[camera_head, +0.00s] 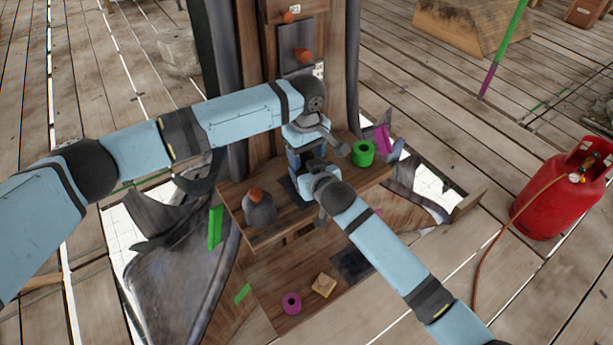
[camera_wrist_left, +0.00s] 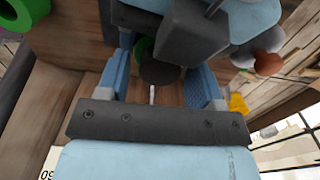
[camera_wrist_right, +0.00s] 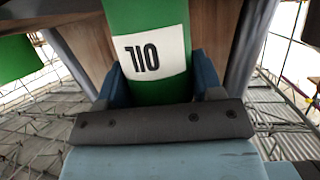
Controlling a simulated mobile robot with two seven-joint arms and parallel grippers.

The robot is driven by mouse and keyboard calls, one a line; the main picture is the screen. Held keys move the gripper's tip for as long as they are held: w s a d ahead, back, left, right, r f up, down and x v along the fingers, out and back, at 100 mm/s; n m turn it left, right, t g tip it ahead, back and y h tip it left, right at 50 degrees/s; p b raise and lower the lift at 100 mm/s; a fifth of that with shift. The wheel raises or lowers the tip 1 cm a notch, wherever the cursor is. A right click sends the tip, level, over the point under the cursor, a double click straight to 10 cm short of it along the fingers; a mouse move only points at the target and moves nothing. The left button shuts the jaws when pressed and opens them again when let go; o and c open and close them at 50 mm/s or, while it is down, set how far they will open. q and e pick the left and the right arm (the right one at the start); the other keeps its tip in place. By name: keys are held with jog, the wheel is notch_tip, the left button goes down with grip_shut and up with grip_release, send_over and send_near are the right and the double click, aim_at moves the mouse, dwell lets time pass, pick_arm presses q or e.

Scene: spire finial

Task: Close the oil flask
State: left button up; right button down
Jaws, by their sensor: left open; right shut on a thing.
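The oil flask (camera_wrist_right: 150,50) is green with a white label reading OIL. My right gripper (camera_wrist_right: 155,85) is shut on it, with a finger on each side. In the left wrist view, a dark round part (camera_wrist_left: 160,70) with a green edge lies between the two blue fingers of my left gripper (camera_wrist_left: 162,85); I cannot tell whether it is the flask's cap or its open top. My left gripper is open around it. In the head view my left gripper (camera_head: 303,150) is just above my right gripper (camera_head: 315,180), and the arms hide the flask.
On the wooden shelf (camera_head: 285,235) stand a grey jar with an orange top (camera_head: 258,207) and a green round container (camera_head: 362,153). A magenta ring (camera_head: 291,302) and a yellowish block (camera_head: 323,286) lie on the lower board. A red gas cylinder (camera_head: 560,195) stands at right.

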pick_arm(q)
jog(key=c, duration=0.9)
jog(key=shift+m, duration=1.6)
jog(key=shift+c, duration=0.2)
jog(key=o, duration=1)
jog(key=shift+r, duration=0.1)
